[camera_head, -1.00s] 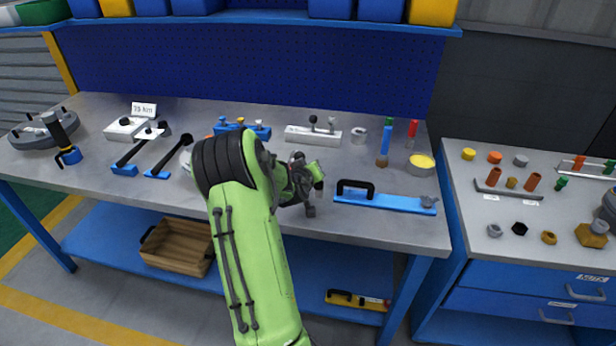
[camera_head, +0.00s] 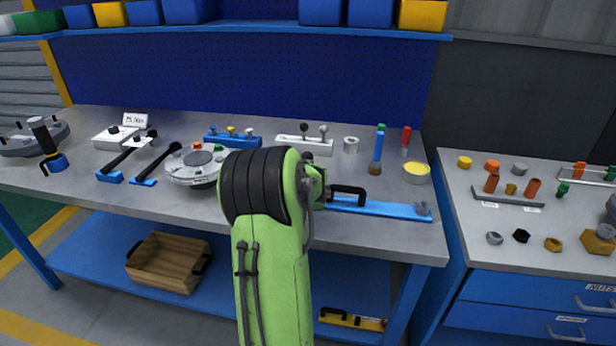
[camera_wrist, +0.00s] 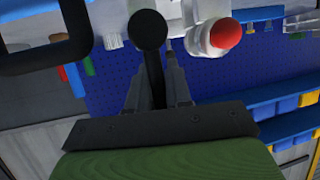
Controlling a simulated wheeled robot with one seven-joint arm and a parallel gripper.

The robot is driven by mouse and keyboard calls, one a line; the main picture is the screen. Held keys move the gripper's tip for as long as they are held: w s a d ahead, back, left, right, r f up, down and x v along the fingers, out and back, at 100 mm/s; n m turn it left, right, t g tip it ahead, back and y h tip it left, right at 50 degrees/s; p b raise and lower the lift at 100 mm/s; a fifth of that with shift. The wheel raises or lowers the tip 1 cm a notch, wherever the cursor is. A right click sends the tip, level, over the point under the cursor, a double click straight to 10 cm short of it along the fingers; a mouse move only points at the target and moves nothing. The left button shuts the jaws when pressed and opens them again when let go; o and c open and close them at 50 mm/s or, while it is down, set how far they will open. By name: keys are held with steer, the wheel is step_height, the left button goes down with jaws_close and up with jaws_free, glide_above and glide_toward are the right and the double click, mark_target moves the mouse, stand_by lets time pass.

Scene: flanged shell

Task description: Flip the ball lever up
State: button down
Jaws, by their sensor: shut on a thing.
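In the wrist view, the ball lever is a black ball (camera_wrist: 148,31) on a dark curved stem. The stem runs between the two dark fingers of my gripper (camera_wrist: 156,75), which are shut on it. The ball shows just beyond the fingertips. In the head view my own arm hides the lever and most of my gripper; only a bit of the wrist shows beside the blue rail. The lever's base and its exact angle cannot be made out.
The blue rail (camera_head: 385,208) with a black handle (camera_head: 348,190) lies just right of my wrist. The round grey flanged shell (camera_head: 190,172) sits left of my arm. A white block with small levers (camera_head: 304,147) stands behind. The front right bench corner is clear.

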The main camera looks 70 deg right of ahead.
steer(key=shift+f, duration=0.1)
steer(key=c, duration=1.1)
jaws_free()
steer(key=p+v, duration=0.2)
steer(key=v, duration=1.4)
steer(key=shift+d, duration=0.1)
